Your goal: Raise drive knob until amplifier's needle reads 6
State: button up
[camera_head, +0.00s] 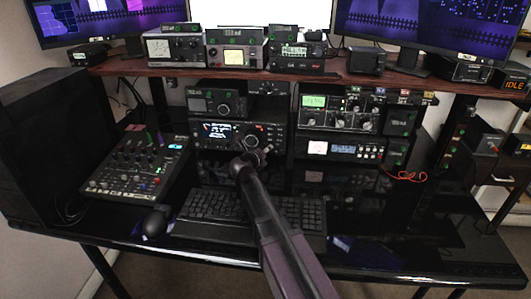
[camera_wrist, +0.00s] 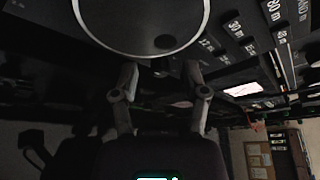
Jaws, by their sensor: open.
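My gripper (camera_head: 254,156) is at the front of the middle radio (camera_head: 217,132), which has a lit blue display. In the wrist view my gripper (camera_wrist: 158,72) has its two fingers apart, with nothing seen between them. A large round dark knob (camera_wrist: 140,22) with a pale rim lies just beyond the fingertips. I cannot tell whether they touch it, or which knob is the drive knob. Right of the radio, a unit has a small pale lit meter (camera_head: 318,147), possibly the amplifier's. Its needle is too small to read.
A keyboard (camera_head: 205,206) lies under my arm, with a black mouse (camera_head: 155,222) to its left. A mixer (camera_head: 136,165) stands further left. A unit with a green display (camera_head: 314,101) is above the pale meter. Red cable (camera_head: 405,176) hangs at the right. The shelf (camera_head: 190,70) overhangs the radios.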

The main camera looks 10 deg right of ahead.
grip_shut()
jog(key=shift+s+d+r+m+y+p, duration=0.1)
jog(key=shift+r+m+y+p, duration=0.1)
jog(key=shift+m+y+p, duration=0.4)
jog(key=shift+f+m+y+p, duration=0.15)
jog(key=shift+m+y+p, duration=0.25)
jog(key=shift+m, duration=0.7)
grip_release()
